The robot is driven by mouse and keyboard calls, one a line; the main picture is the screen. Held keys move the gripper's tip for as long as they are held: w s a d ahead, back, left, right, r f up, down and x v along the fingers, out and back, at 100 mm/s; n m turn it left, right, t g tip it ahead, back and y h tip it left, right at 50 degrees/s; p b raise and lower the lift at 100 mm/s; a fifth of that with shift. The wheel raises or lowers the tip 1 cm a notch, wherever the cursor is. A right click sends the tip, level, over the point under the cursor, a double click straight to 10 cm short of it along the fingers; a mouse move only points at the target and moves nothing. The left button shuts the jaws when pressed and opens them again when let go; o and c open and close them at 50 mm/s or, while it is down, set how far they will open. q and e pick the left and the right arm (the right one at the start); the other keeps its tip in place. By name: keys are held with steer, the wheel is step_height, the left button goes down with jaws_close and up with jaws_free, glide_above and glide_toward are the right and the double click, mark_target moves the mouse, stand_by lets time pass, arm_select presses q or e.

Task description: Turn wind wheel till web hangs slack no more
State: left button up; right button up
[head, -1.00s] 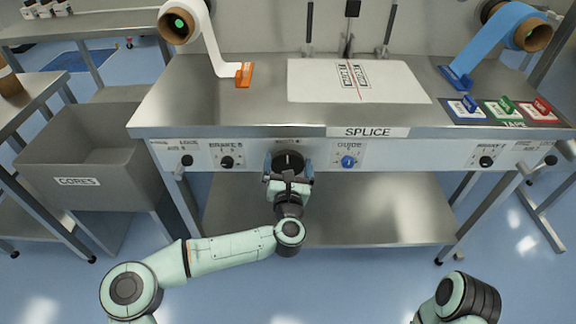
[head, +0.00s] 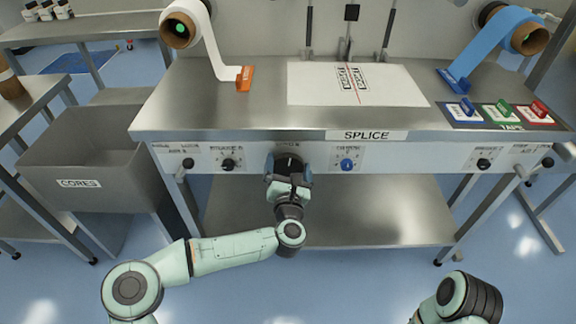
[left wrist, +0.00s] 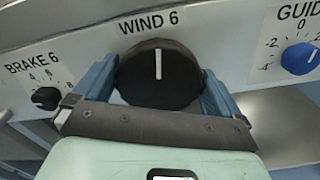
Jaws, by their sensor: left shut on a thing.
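The wind wheel is a round black knob (left wrist: 160,75) under the label "WIND 6" in the left wrist view, with its white mark pointing up. It also shows on the front panel in the head view (head: 289,162). My left gripper (head: 289,167) is shut on it, one blue finger on each side. A white web (head: 209,42) runs from the left roll (head: 178,29) down to an orange clamp (head: 244,78). A printed white web piece (head: 310,82) lies on the splice table. My right gripper is out of view.
The brake knob (left wrist: 46,98) is left of the wheel and the blue guide knob (left wrist: 300,58) right. A blue web (head: 488,40) comes from the right roll. A grey cores bin (head: 110,150) stands left. A lower shelf (head: 370,215) is below the panel.

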arm_select(q)
steer(key=m+p, duration=0.1)
steer(key=m, duration=0.2)
steer(key=shift+d+m, duration=0.1)
steer(key=shift+m, duration=0.2)
steer(key=m+p, duration=0.1)
steer(key=m, duration=0.3)
steer(key=shift+f+m, duration=0.1)
steer(key=shift+m, duration=0.6)
steer(key=m+p, duration=0.1)
steer(key=m, duration=0.3)
steer(key=shift+f+m, duration=0.15)
steer(key=shift+m, duration=0.15)
steer(key=shift+f+m+p, duration=0.15)
steer(key=shift+m+p, duration=0.15)
steer(key=shift+m, duration=1.7)
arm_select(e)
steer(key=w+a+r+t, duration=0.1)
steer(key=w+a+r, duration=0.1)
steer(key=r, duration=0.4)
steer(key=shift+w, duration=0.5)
